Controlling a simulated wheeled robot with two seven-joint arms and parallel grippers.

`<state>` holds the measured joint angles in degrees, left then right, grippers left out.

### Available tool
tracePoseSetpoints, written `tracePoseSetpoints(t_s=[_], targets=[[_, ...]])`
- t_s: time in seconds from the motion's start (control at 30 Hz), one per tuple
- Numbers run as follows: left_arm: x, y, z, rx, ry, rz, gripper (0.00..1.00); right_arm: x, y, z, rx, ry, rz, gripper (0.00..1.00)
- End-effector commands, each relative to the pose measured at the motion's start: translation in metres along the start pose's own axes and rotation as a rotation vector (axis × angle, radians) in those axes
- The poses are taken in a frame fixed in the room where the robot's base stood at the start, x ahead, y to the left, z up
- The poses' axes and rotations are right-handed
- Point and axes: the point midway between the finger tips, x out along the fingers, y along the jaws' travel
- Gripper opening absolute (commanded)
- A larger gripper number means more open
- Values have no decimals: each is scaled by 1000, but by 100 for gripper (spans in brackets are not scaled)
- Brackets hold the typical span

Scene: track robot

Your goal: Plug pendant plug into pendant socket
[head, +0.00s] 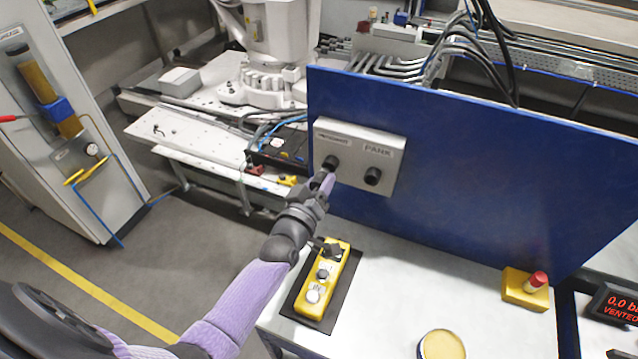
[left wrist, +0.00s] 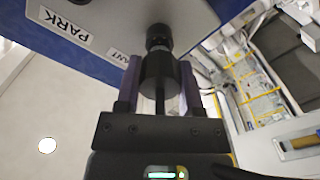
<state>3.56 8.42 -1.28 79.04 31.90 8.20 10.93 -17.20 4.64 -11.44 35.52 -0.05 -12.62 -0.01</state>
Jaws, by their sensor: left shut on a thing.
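A grey socket box (head: 398,150) is fixed on the blue panel. Its left black socket (head: 330,162) is the pendant socket; the right one, under the PARK label, is the park socket (head: 372,176). My left gripper (head: 322,184) is at the pendant socket, its purple fingers shut on the black pendant plug (left wrist: 160,76). In the left wrist view the plug is in line with the pendant socket (left wrist: 158,36) and appears to meet it; how deep it sits cannot be told. My right gripper is not in view.
The blue panel (head: 480,190) stands upright behind the white table (head: 400,270). The table's middle is clear.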

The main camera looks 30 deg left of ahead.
Motion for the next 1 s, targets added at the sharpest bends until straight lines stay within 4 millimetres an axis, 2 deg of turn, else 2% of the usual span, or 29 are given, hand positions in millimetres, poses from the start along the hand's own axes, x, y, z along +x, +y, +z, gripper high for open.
tracePoseSetpoints(t_s=[1.0], targets=[[26, 0, 0, 1, 0, 0, 0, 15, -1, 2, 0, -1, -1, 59]])
